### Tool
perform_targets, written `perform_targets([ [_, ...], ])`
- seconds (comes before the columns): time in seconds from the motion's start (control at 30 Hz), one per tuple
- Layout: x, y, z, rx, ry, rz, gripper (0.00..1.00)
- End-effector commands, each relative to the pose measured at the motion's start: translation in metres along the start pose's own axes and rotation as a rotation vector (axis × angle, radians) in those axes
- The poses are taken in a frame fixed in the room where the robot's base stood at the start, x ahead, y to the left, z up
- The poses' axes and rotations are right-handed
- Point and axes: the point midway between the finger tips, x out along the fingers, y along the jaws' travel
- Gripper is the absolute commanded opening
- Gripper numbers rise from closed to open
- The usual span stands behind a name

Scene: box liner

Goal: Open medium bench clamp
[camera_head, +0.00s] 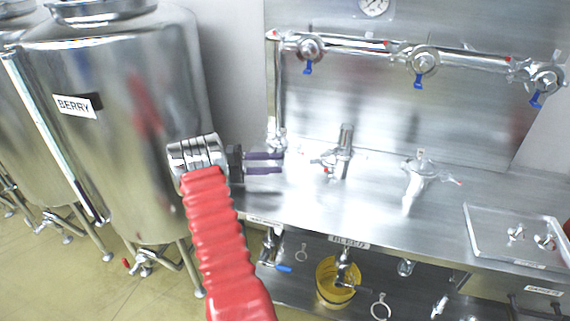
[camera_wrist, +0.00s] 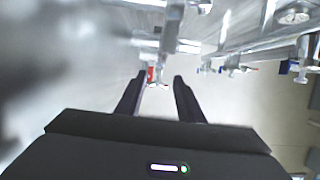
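My gripper (camera_head: 282,162) is open and empty above the left part of the steel bench, its two dark fingers pointing right. A bench pipe with a clamp (camera_head: 329,160) at its side stands a short way beyond the fingertips; a small red tip shows low on the clamp. A second clamped bench fitting (camera_head: 420,165) stands farther right, with a reddish handle tip. No label tells which one is medium. In the wrist view, my gripper (camera_wrist: 161,78) shows a clear gap between its fingers. A metal pipe (camera_wrist: 169,35) and a red tip (camera_wrist: 151,75) lie ahead of them.
A pipe manifold with blue-handled valves (camera_head: 422,62) runs along the back wall. A steel tank labelled BERRY (camera_head: 140,130) stands at left. A yellow bucket (camera_head: 335,292) sits below.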

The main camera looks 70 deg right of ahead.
Motion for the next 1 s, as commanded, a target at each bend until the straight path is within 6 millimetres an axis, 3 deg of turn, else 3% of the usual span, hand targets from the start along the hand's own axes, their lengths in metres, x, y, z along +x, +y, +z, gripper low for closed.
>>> perform_targets([
  [0.13, -0.01, 0.0, 0.0, 0.0, 0.0, 0.001, 0.34],
  [0.4, -0.011, 0.0, 0.0, 0.0, 0.0, 0.001, 0.34],
  [0.57, -0.012, -0.003, 0.002, -0.001, -0.014, 0.004, 0.24],
  [0.77, -0.03, -0.028, 0.02, -0.015, -0.142, 0.032, 0.1],
  [0.9, -0.063, -0.063, 0.045, -0.02, -0.341, 0.054, 0.0],
  [1.0, -0.093, -0.09, 0.061, -0.034, -0.503, 0.063, 0.0],
])
